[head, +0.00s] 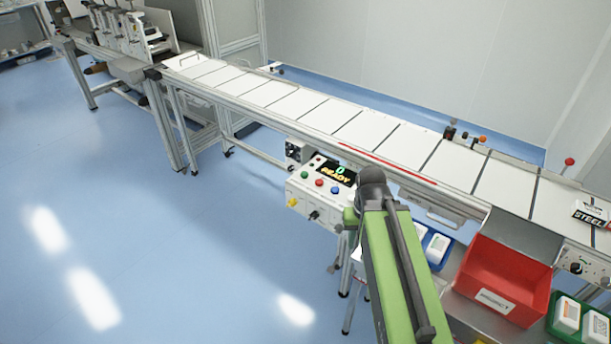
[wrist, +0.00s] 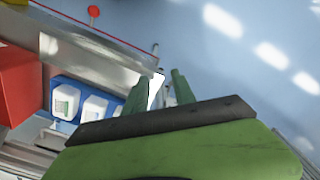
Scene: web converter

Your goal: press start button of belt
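A white control box (head: 312,204) hangs at the near side of the belt (head: 370,133). In the head view its top carries a green button (head: 304,175), a red button (head: 319,183) and a blue button (head: 335,190). A dark display (head: 337,174) reads "0" and "READY". I cannot read which button is marked start. My green arm reaches up just right of the box, and my gripper's fingertips cannot be made out there. In the wrist view my gripper (wrist: 159,88) has its green fingers apart, with nothing held. The buttons are not clear in the wrist view.
A red bin (head: 502,276) and blue trays (head: 437,244) with white items stand right of my arm. A box marked STEEL (head: 591,213) lies on the belt's right end. A red-knobbed lever (head: 569,162) stands behind it. The blue floor on the left is clear.

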